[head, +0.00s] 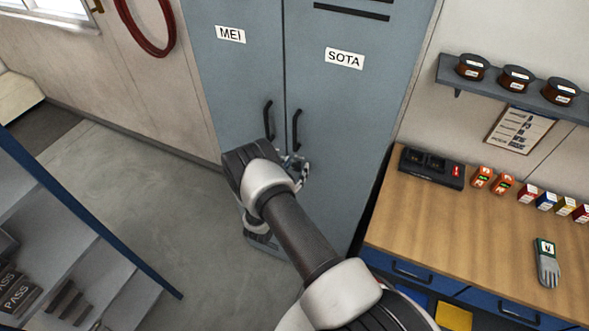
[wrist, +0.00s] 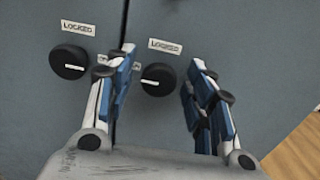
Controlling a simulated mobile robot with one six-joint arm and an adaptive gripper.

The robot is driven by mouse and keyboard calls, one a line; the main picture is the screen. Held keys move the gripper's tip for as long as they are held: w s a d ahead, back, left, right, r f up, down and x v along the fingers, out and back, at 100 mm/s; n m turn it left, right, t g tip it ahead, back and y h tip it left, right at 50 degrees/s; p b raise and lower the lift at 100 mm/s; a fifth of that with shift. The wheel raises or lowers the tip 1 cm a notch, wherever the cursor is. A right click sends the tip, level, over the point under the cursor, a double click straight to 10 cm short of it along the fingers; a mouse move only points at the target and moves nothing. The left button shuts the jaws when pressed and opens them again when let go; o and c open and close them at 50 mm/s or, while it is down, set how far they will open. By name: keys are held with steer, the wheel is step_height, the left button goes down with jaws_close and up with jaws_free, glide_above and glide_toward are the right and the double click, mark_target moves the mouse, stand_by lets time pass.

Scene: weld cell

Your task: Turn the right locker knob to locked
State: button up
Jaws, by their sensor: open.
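The right locker knob (wrist: 158,82) is black and round with a short white mark that lies roughly level in the wrist view. A "LOCKED" label (wrist: 164,46) sits above it on the grey-blue door. My gripper (wrist: 162,62) is open, with one blue-padded finger to each side of the right knob and nothing held. The left finger partly hides another small label left of this knob. In the head view, my gripper (head: 297,168) is at the right locker door marked "SOTA" (head: 344,58), and my arm hides both knobs.
The left knob (wrist: 68,62), with its own "LOCKED" label (wrist: 78,27), is close beyond my left finger. Two black door handles, left (head: 268,119) and right (head: 296,129), are just above my gripper. A wooden workbench (head: 455,225) stands to the right.

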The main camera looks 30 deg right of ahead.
steer(key=shift+c, duration=0.5)
steer(key=c, duration=0.9)
steer(key=shift+f+m+b, duration=0.1)
steer(key=shift+m+b, duration=0.2)
steer(key=shift+b, duration=0.1)
steer(key=m+b, duration=0.3)
steer(key=shift+f+m+b, duration=0.1)
steer(key=shift+m+b, duration=0.2)
steer(key=m+b, duration=0.4)
steer(key=shift+s+m, duration=0.1)
steer(key=shift+m, duration=0.2)
steer(key=m+b, duration=0.2)
steer(key=b, duration=0.1)
steer(key=m+b, duration=0.3)
steer(key=shift+d+f, duration=0.1)
steer(key=shift+f, duration=0.1)
steer(key=shift+c, duration=0.2)
steer(key=m+b, duration=0.4)
steer(key=b, duration=0.1)
steer(key=shift+s+r, duration=0.1)
steer(key=shift+r, duration=0.05)
